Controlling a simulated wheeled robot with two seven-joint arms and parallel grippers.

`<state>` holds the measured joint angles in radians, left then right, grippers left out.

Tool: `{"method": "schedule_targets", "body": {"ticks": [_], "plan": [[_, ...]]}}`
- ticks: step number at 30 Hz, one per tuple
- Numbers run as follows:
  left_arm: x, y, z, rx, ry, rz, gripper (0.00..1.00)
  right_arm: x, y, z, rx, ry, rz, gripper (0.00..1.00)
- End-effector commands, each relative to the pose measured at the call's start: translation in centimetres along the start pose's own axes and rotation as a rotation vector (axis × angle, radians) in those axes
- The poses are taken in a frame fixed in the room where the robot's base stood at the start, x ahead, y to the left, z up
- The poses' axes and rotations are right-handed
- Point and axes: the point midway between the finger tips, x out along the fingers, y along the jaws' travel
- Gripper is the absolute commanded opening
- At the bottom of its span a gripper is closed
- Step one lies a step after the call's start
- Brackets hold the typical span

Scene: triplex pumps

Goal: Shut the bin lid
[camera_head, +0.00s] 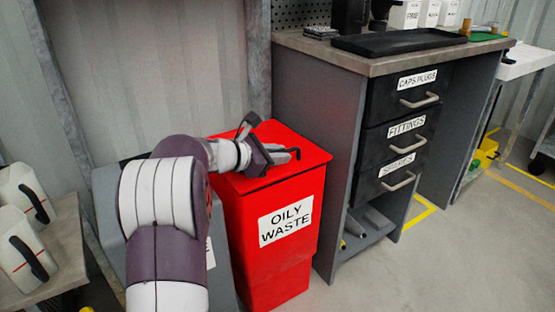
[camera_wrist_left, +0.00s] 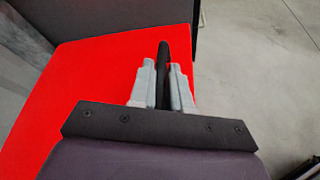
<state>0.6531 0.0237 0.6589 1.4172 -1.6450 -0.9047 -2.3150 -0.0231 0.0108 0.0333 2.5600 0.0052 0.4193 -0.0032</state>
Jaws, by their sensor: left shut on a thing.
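The red bin (camera_head: 262,259) marked OILY WASTE stands on the floor beside the grey workbench. Its red lid (camera_head: 297,138) lies roughly level across the top; I see no clear gap under its front edge. The lid fills much of the left wrist view (camera_wrist_left: 100,75). My left gripper (camera_head: 284,154) reaches over the lid from the left. In the left wrist view its fingers (camera_wrist_left: 161,88) are shut on a black bar, the lid handle (camera_wrist_left: 163,50). The handle's lower part is hidden between the fingers. My right gripper is out of view.
The workbench (camera_head: 318,133) with black drawers (camera_head: 401,138) stands close on the bin's right. A grey bin (camera_head: 107,193) is partly hidden behind my left arm. White jugs (camera_head: 22,248) stand on a low table at the left. Open floor lies at front right.

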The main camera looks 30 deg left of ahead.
Motion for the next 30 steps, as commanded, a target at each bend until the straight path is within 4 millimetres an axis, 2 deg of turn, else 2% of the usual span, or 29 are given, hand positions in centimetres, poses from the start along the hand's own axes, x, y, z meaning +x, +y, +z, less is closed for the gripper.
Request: {"method": "schedule_targets", "body": {"ticks": [1, 6, 21, 22, 30], "plan": [[0.3, -0.3, -0.8, -0.001, 0.000, 0.000, 0.00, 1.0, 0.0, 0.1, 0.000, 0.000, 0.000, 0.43], [0.6, -0.5, -1.5, -0.002, 0.001, -0.001, 0.00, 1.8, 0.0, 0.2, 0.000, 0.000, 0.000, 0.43], [0.8, -0.7, -2.0, -0.007, 0.005, -0.007, 0.00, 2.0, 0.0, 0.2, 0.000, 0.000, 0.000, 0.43], [0.8, -0.7, -2.1, -0.008, 0.006, -0.008, 0.23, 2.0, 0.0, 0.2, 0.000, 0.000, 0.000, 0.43], [0.4, -0.5, -1.8, -0.005, 0.004, -0.003, 0.23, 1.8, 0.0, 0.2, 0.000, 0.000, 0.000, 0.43]]}}
